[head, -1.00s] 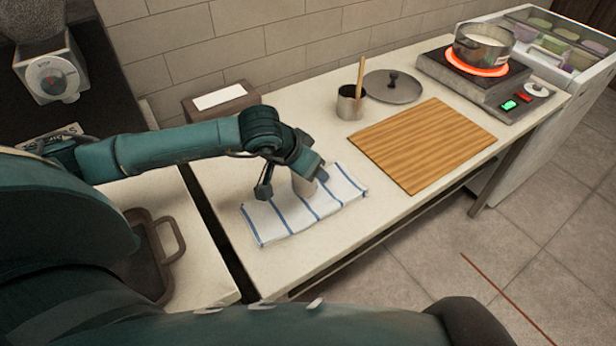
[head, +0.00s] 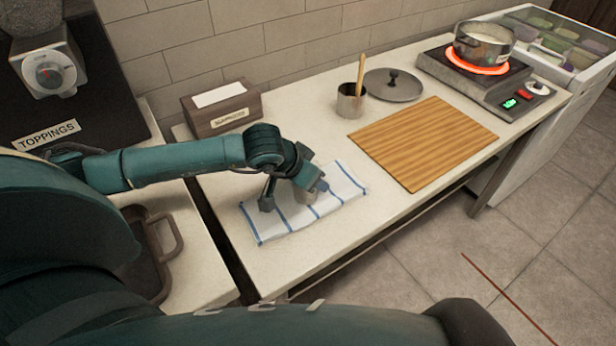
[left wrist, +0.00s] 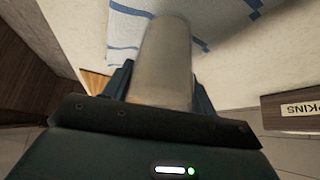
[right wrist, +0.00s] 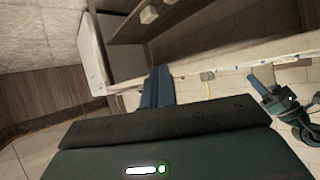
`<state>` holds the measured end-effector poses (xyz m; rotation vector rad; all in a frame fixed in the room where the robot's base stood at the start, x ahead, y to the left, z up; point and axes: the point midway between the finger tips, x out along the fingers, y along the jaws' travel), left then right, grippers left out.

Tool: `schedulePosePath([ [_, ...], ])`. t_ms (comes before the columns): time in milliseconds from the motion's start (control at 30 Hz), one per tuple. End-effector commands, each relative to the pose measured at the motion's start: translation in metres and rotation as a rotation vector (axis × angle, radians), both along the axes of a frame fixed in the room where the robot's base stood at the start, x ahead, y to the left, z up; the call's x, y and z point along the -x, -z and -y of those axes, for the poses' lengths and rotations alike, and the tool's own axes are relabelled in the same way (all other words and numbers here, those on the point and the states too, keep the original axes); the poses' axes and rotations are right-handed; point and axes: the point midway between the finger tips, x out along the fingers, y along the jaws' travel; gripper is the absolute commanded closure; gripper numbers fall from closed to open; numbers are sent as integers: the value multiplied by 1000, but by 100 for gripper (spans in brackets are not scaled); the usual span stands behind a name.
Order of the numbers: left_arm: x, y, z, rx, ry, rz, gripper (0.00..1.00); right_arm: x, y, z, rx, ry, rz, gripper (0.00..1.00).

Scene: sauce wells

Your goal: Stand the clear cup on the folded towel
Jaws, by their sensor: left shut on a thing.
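The clear cup (head: 306,196) is in my left gripper (head: 295,193), over the middle of the folded towel (head: 335,192) in the head view. The towel is white with blue stripes and lies on the pale counter. In the left wrist view the cup (left wrist: 165,62) looks greyish and see-through, with a finger on each side of it, and the towel (left wrist: 225,18) shows behind it. The cup looks about upright. The gripper partly hides its base, so I cannot tell whether it touches the towel. My right gripper (right wrist: 158,88) has its fingers together, with nothing between them.
A wooden board (head: 425,143) lies right of the towel. Behind are a metal pot with a wooden stick (head: 351,104), a lid (head: 393,88) and a napkin box (head: 222,110). A saucepan (head: 484,45) stands on a glowing burner. A brown tray (head: 140,262) is at left.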

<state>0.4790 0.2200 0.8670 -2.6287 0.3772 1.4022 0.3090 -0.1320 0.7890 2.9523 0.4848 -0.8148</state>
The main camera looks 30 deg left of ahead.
Motion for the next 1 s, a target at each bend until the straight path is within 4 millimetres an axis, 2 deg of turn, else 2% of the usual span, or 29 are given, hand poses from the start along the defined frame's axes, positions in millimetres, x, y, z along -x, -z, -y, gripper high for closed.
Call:
schedulePosePath([
  [33, 6, 11, -1, -7, -1, -26, 82, 0, 0, -1, 0, -4, 1, 100],
  [67, 6, 11, -1, -7, -2, -27, 82, 1, 0, -1, 0, -6, 1, 100],
  [100, 7, 12, -1, -8, -2, -30, 40, 1, 0, -2, 1, -9, 1, 100],
  [333, 5, 9, -1, -6, -1, -22, 21, 2, 1, -1, 6, -14, 0, 100],
  [667, 4, 2, -1, -5, -1, -17, 21, 4, -2, 0, 7, -12, -7, 100],
  [800, 4, -12, -1, -4, -1, -16, 21, 4, -13, 4, 14, 1, -21, 100],
  [867, 9, -16, -3, -7, 0, -13, 21, 5, -1, 7, 14, 14, -29, 100],
  [1000, 27, -45, -9, -8, 2, -10, 21, 6, 8, 5, 11, 15, -37, 100],
])
